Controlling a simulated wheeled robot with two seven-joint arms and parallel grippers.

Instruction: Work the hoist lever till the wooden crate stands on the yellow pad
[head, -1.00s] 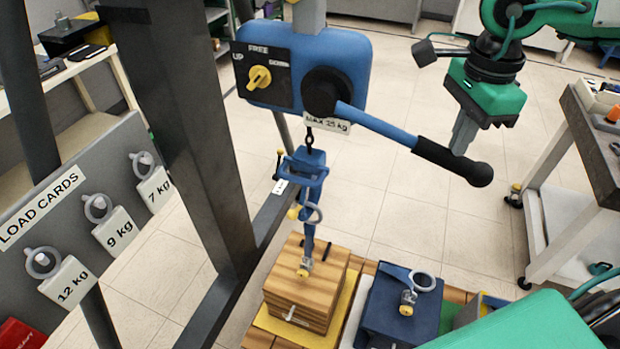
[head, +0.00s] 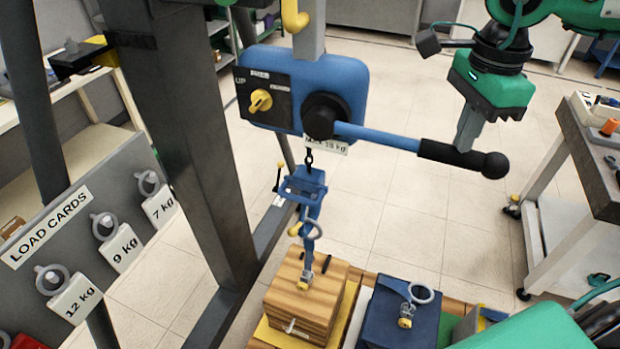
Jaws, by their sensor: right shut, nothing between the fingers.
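The blue hoist (head: 345,75) hangs at the upper middle, with a yellow selector knob (head: 260,101) on its panel; I cannot tell which mark it points to. Its lever (head: 380,136) reaches right, tilted slightly down, to a black grip (head: 465,158). My right gripper (head: 464,147) is shut and empty, its fingertips at the black grip; contact is unclear. A chain and blue hook piece (head: 306,190) reach down to the wooden crate (head: 303,300). The crate is over the yellow pad (head: 262,334), whose edges show around it; whether it touches is unclear. My left gripper is out of view.
A dark blue box (head: 385,315) with a ring stands right of the crate. Dark posts (head: 185,130) and a board of load cards (head: 60,235) are at left. A cart (head: 600,170) stands at right. Open floor lies behind the hoist.

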